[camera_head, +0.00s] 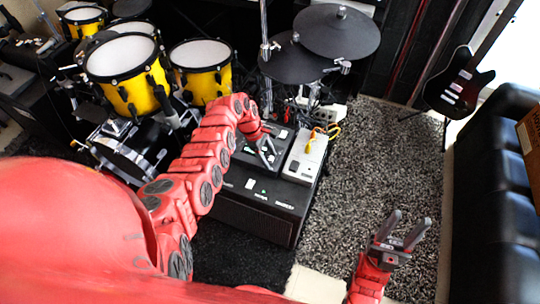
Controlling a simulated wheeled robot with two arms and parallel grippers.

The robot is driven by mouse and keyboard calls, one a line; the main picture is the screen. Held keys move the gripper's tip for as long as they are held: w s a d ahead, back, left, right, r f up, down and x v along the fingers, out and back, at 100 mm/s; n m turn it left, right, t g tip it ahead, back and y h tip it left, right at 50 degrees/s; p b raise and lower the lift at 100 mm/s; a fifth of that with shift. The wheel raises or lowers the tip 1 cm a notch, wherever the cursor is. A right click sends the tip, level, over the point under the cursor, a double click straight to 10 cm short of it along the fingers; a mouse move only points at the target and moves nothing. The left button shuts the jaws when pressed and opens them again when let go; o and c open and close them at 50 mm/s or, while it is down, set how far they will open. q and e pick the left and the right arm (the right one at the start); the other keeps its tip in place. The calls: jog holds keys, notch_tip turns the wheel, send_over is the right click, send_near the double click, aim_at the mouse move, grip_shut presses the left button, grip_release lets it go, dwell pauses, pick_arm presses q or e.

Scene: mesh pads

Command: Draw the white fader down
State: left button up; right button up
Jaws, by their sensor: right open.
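A black console box (255,222) stands on the dark carpet in the middle, with small controls on its top. A small white piece (250,183) on its top, left of centre, may be the white fader; it is too small to be sure. My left gripper (268,158) is over the back part of the box, its fingers pointing down at a black panel there. It is small, and whether its fingers are apart or closed is unclear. My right gripper (406,228) is open and empty over the carpet, far to the right of the box.
A light grey unit (305,158) with yellow cables sits on the box's right side. Black cymbal pads (338,31) hang behind it. Yellow drums (125,72) stand at the left. A guitar (459,82) and black sofa (497,190) are at the right. The grey rug (377,155) is clear.

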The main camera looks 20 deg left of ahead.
pick_arm(q)
jog(key=shift+w+r, duration=0.1)
jog(key=shift+r, duration=0.3)
jog(key=p+v, duration=0.3)
jog(key=v, duration=1.3)
jog(key=shift+a+r+p, duration=0.25)
jog(key=shift+r+p, duration=0.1)
jog(key=shift+p, duration=0.05)
